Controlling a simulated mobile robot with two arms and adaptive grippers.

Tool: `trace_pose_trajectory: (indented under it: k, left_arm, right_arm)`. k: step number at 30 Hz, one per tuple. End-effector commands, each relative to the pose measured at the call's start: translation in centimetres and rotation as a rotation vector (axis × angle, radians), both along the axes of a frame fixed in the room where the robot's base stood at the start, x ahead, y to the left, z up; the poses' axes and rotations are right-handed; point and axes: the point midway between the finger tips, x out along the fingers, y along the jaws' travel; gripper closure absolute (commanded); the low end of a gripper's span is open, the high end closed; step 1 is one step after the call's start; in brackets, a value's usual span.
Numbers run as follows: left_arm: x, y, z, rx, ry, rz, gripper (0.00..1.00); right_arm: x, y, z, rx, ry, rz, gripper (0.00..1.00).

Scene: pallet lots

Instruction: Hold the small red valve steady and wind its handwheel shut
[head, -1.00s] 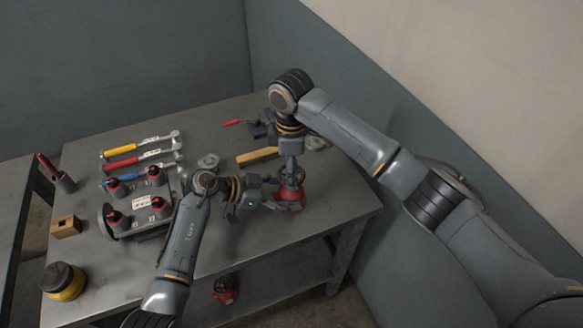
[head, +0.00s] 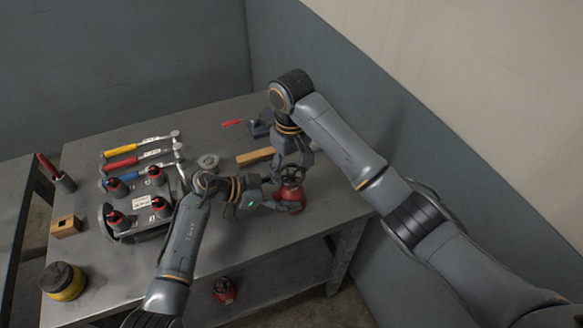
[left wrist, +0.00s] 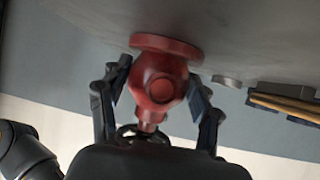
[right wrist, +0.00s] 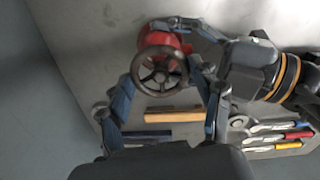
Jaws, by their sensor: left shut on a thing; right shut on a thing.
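The small red valve (head: 291,198) stands upright on the bench near its right edge, with its dark spoked handwheel (head: 293,174) on top. My left gripper (head: 272,200) comes in from the left, shut on the valve body. In the left wrist view its fingers lie on both sides of the red body (left wrist: 160,88). My right gripper (right wrist: 163,82) is shut on the handwheel, with a finger at either side of the rim. In the right wrist view the wheel (right wrist: 160,72) shows between these fingers, and the red body is partly hidden behind it.
Hammers (head: 140,158) and a rack of red-topped bottles (head: 139,205) fill the left side. A yellow jar (head: 64,282) stands front left. The bench front is clear.

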Motion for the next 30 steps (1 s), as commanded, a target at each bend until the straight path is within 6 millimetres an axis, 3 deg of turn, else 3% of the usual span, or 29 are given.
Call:
trace_pose_trajectory:
  k: [21, 30]
  left_arm:
    - [-0.18, -0.07, -0.11, 0.000, 0.005, -0.004, 0.54]
    - [-0.19, -0.08, -0.11, 0.000, 0.005, -0.004, 0.54]
  right_arm:
    - [0.04, 0.09, -0.08, 0.003, -0.001, -0.674, 0.67]
    - [0.09, 0.01, -0.05, 0.003, -0.002, -0.888, 0.67]
